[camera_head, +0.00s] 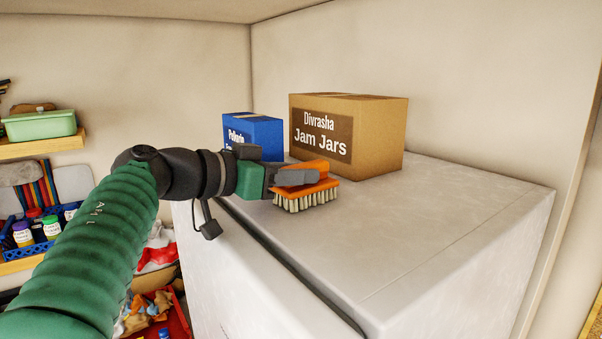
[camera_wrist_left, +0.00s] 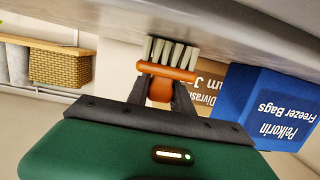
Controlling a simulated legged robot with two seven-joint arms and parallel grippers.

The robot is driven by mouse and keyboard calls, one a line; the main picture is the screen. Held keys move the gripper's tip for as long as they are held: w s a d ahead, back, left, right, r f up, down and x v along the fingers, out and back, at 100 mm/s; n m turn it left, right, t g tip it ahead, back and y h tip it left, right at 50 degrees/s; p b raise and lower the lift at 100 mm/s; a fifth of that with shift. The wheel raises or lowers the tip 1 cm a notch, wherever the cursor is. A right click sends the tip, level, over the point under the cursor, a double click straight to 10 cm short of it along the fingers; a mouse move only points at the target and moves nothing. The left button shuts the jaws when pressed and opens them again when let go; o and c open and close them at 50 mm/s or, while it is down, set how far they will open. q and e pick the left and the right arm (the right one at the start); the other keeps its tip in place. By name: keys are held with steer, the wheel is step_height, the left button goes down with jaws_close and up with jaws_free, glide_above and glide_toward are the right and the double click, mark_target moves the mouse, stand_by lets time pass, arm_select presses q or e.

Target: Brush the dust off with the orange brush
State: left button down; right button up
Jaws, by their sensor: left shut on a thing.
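The orange brush (camera_head: 309,192) has pale bristles that point down at the white top of the cabinet (camera_head: 420,225). My left gripper (camera_head: 297,178) reaches in from the left and is shut on the brush, near the cabinet's left edge. In the left wrist view the brush (camera_wrist_left: 168,72) sits between the two fingers (camera_wrist_left: 163,92), and its bristles are at or very near the grey-white surface. I cannot tell whether they touch it. The cabinet top looks faintly mottled grey; separate dust is hard to make out. My right gripper is not in view.
A cardboard Jam Jars box (camera_head: 378,140) and a blue Freezer Bags box (camera_head: 262,130) stand at the back of the top, close behind the brush. The front and right of the top are clear. Shelves with a green container (camera_head: 40,125) and bottles are at left.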

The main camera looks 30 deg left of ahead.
mark_target(296, 191)
arm_select(q)
steer(key=shift+v, duration=0.95)
steer(key=shift+s+d+f, duration=0.1)
steer(key=shift+f, duration=0.05)
steer(key=shift+s+d+f, duration=0.1)
steer(key=shift+s+d, duration=0.1)
steer(key=shift+d, duration=0.3)
steer(key=shift+s+d+f, duration=0.1)
steer(key=shift+s+d, duration=0.1)
steer(key=shift+d, duration=0.3)
steer(key=shift+s+d, duration=0.35)
steer(key=shift+d, duration=0.35)
